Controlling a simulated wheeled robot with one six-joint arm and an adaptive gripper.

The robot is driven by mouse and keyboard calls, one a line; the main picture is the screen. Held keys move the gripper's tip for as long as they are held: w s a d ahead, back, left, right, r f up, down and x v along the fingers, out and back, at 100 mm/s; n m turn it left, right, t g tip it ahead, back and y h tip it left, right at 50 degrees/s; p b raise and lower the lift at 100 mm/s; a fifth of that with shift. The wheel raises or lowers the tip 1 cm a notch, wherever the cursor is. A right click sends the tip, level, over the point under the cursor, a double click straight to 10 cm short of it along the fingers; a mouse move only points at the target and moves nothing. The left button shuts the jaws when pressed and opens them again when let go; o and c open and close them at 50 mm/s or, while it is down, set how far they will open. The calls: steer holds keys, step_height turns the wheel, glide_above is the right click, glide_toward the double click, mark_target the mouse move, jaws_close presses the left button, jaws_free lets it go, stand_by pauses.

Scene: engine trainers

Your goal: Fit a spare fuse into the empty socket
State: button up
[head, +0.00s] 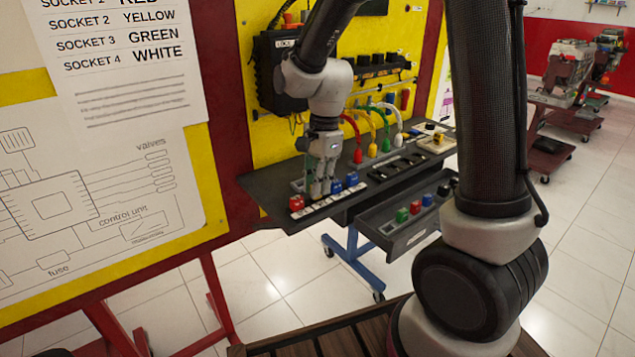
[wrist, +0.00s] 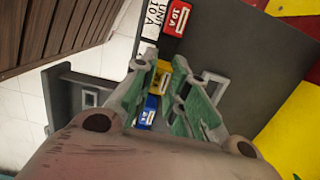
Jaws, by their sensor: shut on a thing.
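My gripper (head: 319,190) points down over the label strip at the left part of the dark shelf in the head view. In the wrist view my gripper (wrist: 165,62) has its green-padded fingers closed around a yellow fuse (wrist: 162,76). A red fuse (head: 296,203) stands left of the fingers; it reads 10A in the wrist view (wrist: 176,18). Two blue fuses (head: 336,186) (head: 352,179) stand to the right; blue also shows behind the yellow fuse (wrist: 150,103). The fingers hide the socket below, so I cannot tell whether the yellow fuse is seated.
A drawer (head: 408,235) below the shelf (head: 262,192) holds several coloured pieces. Red, yellow, green and white cabled plugs (head: 373,150) stand behind, right of the gripper. A dark control box (head: 278,75) hangs on the yellow panel. A printed board (head: 110,60) fills the left.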

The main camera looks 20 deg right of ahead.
steer(key=shift+f, duration=0.7)
steer(key=o, duration=0.5)
steer(key=shift+c, duration=0.2)
steer(key=shift+w+d+r, duration=0.1)
steer(key=shift+d+r, duration=0.05)
steer(key=shift+r, duration=1.25)
steer(key=shift+d+r, duration=0.1)
steer(key=shift+r, duration=1.25)
steer(key=shift+r, duration=0.1)
steer(key=shift+r, duration=0.8)
